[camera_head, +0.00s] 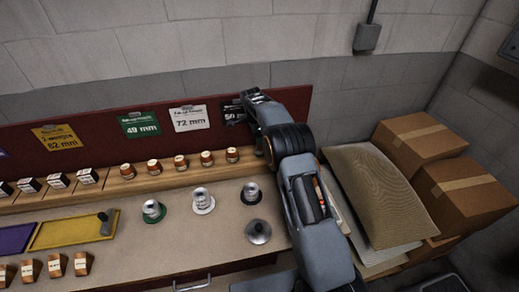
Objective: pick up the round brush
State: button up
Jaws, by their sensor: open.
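I cannot make out a round brush for certain. A grey round domed piece with a small knob (258,232) lies on the tan bench near its front edge, left of my arm. A small grey upright piece (105,223) stands at the right end of the yellow tray (68,231); its kind is too small to tell. My gripper (254,96) is at the far end of my arm, high by the dark red back panel, well above and behind the domed piece. It is open, and I see nothing held in it.
Three silver pieces on green, white and black round bases (203,201) stand midway on the bench. Several small orange-brown pots (181,162) line the back ledge. Cardboard boxes (420,141) and a tan sack (378,190) lie right of my arm. The bench front-centre is clear.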

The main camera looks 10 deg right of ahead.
aim_at(260, 149)
jog(key=shift+d+f+p, duration=0.2)
jog(key=shift+f+p, duration=0.75)
jog(key=shift+f, duration=1.8)
jog(key=c, duration=1)
grip_shut()
